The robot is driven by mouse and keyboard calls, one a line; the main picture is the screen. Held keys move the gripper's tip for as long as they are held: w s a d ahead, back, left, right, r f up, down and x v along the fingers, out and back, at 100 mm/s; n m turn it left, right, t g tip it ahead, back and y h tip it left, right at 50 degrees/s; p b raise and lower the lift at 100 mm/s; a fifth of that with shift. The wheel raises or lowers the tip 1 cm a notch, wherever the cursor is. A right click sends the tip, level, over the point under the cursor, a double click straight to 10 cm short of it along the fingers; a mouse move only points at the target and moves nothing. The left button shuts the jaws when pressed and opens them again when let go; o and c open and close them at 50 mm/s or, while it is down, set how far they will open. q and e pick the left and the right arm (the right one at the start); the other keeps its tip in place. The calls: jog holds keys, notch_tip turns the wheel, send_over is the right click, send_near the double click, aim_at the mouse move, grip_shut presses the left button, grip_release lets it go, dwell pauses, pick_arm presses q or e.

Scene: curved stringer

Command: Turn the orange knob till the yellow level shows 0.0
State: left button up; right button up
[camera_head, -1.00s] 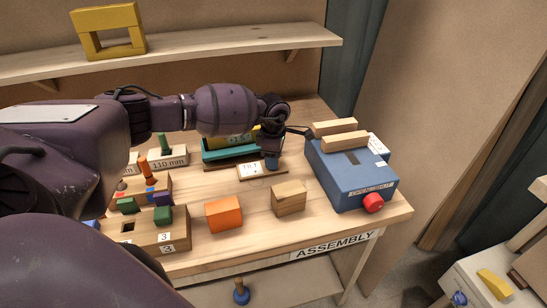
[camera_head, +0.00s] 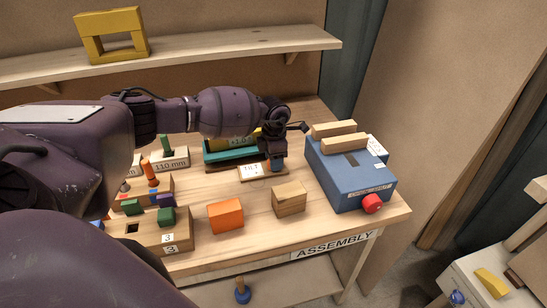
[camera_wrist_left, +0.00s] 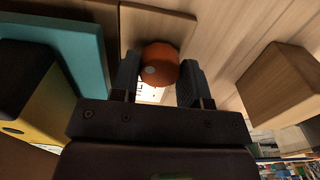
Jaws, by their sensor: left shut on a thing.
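The orange knob (camera_wrist_left: 161,64) sits between the two fingers of my left gripper (camera_wrist_left: 160,82) in the left wrist view, and the gripper is shut on it. In the head view my left gripper (camera_head: 275,164) points down at the right end of the TILT plate (camera_head: 252,171) and hides the knob. The yellow level (camera_head: 218,145) lies on a teal block (camera_head: 215,156) just behind, partly covered by my wrist. Its reading looks like 1.0, but it is small and the sign is unsure. My right gripper is out of view.
A blue box (camera_head: 345,180) with a red knob (camera_head: 372,204) and two wooden bars stands at the right. A wooden block (camera_head: 289,199) and an orange block (camera_head: 226,216) lie in front. Slotted blocks with pegs (camera_head: 165,236) are at the left.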

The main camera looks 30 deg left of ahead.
pick_arm(q)
jog(key=n+p, duration=0.1)
jog(key=n, duration=0.3)
jog(key=shift+r, duration=0.1)
jog(key=shift+n+p, duration=0.5)
jog(key=shift+n, duration=0.8)
jog(key=o, duration=0.6)
jog(key=shift+o, duration=0.2)
